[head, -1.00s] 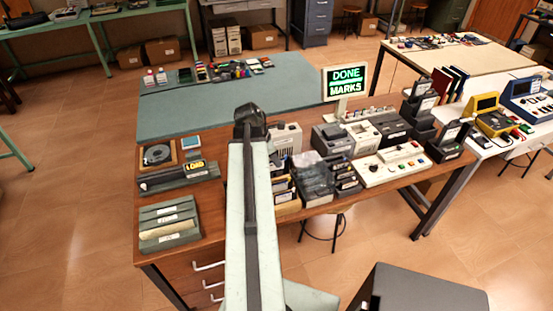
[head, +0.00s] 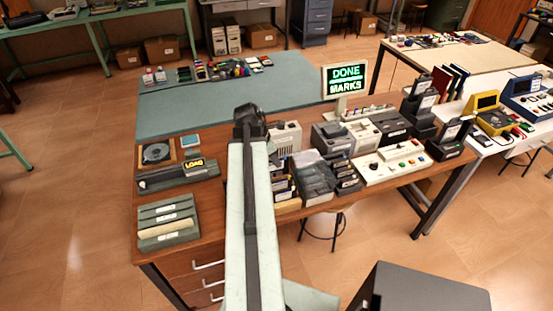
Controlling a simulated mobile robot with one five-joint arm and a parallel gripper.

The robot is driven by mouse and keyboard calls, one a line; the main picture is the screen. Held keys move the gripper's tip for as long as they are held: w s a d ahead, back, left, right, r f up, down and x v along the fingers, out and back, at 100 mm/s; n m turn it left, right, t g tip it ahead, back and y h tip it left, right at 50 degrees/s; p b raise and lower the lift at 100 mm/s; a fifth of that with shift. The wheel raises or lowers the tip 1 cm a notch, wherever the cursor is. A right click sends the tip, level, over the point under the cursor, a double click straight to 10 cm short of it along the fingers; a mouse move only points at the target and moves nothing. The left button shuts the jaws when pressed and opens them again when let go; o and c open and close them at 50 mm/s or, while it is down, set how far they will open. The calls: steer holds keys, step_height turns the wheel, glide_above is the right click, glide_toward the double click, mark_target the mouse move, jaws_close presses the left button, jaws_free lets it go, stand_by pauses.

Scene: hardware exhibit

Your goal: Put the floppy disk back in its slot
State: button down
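My gripper (head: 250,117) is the dark end of my pale arm, seen from behind above the middle of the wooden desk (head: 212,240). Its fingers are hidden, so I cannot tell if it is open or holds anything. Right of my arm stand dark open boxes (head: 316,178) with several upright compartments and labelled disk-like items. I cannot single out one floppy disk or its slot. A dark unit with a lit LOAD sign (head: 194,165) and a grey-green tiered rack (head: 167,222) are on the left of the desk.
A lit DONE MARKS sign (head: 345,82) stands behind grey machines (head: 332,137). A white control panel (head: 390,162) with buttons is to the right. The blue-green mat (head: 215,105) is mostly clear, with small coloured items along its far edge. A dark box (head: 420,290) is in the foreground.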

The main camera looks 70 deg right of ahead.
mark_target(276, 170)
steer(key=shift+f, duration=0.1)
stand_by(0.3)
steer(key=shift+f+b, duration=2.55)
steer(key=shift+b, duration=0.1)
steer(key=c, duration=1.6)
jaws_free()
step_height(276, 170, up, 8)
steer(key=p, duration=0.8)
steer(key=shift+r, duration=0.2)
steer(key=shift+f, duration=0.15)
